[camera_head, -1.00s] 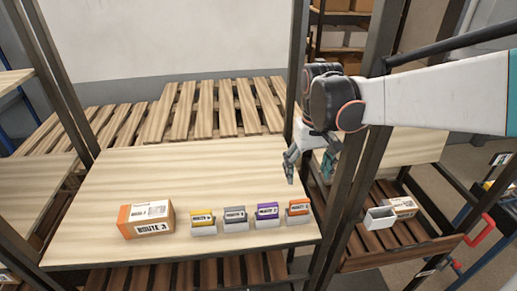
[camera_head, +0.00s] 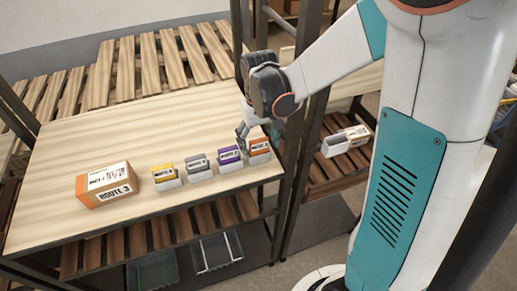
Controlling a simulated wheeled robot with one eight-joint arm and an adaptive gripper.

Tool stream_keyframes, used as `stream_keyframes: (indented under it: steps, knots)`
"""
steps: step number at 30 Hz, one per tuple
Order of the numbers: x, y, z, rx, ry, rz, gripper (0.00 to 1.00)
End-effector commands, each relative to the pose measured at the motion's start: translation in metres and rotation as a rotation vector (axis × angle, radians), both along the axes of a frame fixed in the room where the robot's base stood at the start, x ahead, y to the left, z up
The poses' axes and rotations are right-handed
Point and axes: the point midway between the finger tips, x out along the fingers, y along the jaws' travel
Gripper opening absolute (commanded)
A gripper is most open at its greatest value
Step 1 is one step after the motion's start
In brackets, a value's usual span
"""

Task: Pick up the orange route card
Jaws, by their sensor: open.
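The orange route card (camera_head: 259,144) stands in a small white holder (camera_head: 260,158) at the right end of a row on the wooden table. My gripper (camera_head: 256,134) is open, with its fingers pointing down just above and behind the orange card. One finger shows to the left of the card's top; the other finger is hard to make out. I cannot tell whether a finger touches the card.
Purple (camera_head: 230,155), grey (camera_head: 199,163) and yellow (camera_head: 164,173) cards stand in holders to the left. An orange-and-white Route 3 box (camera_head: 106,185) sits further left. A dark post (camera_head: 297,150) rises beside the table's right edge. The table behind the row is clear.

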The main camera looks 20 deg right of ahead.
Motion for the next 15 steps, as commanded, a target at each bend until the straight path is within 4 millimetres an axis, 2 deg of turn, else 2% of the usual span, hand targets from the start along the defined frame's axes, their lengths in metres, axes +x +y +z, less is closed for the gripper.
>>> stream_keyframes:
  steps: [7,8,13,15]
  knots:
    - [-0.0002,-0.0001,-0.0021,0.000,0.000,0.000,0.73]
    - [-0.0002,-0.0001,-0.0020,0.000,0.000,0.000,0.69]
    - [-0.0002,-0.0002,-0.0019,0.000,0.000,0.000,0.30]
    - [-0.0002,-0.0002,-0.0019,0.000,0.000,0.000,0.29]
